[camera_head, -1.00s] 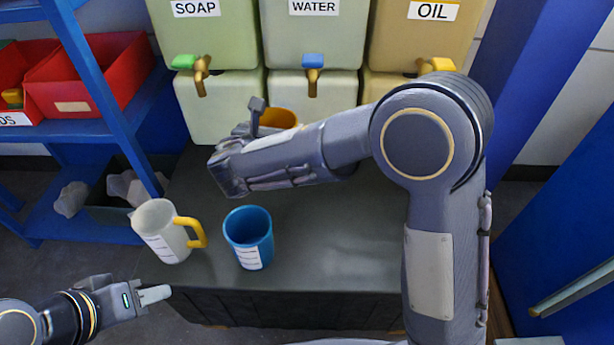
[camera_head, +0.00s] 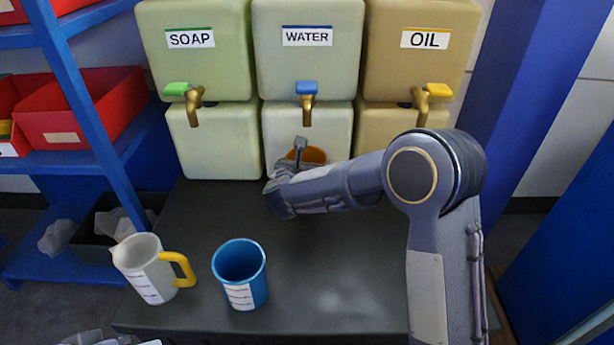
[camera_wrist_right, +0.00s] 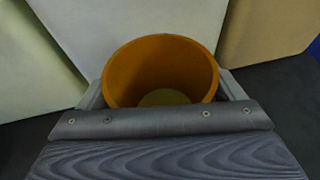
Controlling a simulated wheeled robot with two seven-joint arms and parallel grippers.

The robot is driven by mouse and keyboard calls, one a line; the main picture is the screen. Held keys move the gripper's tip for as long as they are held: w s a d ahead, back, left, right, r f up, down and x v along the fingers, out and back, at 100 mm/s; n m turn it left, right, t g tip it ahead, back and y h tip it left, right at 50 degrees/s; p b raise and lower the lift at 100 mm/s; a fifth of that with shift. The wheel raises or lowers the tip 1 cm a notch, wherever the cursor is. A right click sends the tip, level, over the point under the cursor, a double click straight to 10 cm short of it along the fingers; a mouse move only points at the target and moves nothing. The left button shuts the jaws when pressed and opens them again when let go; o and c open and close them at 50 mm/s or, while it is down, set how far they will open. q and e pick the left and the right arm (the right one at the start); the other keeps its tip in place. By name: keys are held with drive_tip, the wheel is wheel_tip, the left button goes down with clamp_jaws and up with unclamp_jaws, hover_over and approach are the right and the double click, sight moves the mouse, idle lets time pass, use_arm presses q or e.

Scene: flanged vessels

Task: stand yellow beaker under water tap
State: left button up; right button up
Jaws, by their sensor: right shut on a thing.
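The yellow beaker (camera_head: 314,155), orange-yellow inside, is at the back of the dark counter in front of the lower water tank. My right gripper (camera_head: 299,158) is shut on it; the wrist view shows the beaker (camera_wrist_right: 160,75) upright and open at the top between the fingers. The water tap (camera_head: 307,108), brass with a blue handle, is just above the beaker in the head view. My arm hides the beaker's lower part, so I cannot tell whether it touches the counter.
A white jug with a yellow handle (camera_head: 145,270) and a blue beaker (camera_head: 240,275) stand at the counter's front left. The soap tap (camera_head: 193,105) and oil tap (camera_head: 421,103) flank the water tap. A blue shelf with red bins (camera_head: 85,110) stands left.

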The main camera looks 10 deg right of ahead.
wheel_tip(320, 180, down, 4)
drive_tip(key=shift+w+d+r+b, duration=0.15)
drive_tip(key=shift+r+b, duration=0.1)
drive_tip(key=shift+b, duration=0.3)
drive_tip(key=shift+r, duration=0.1)
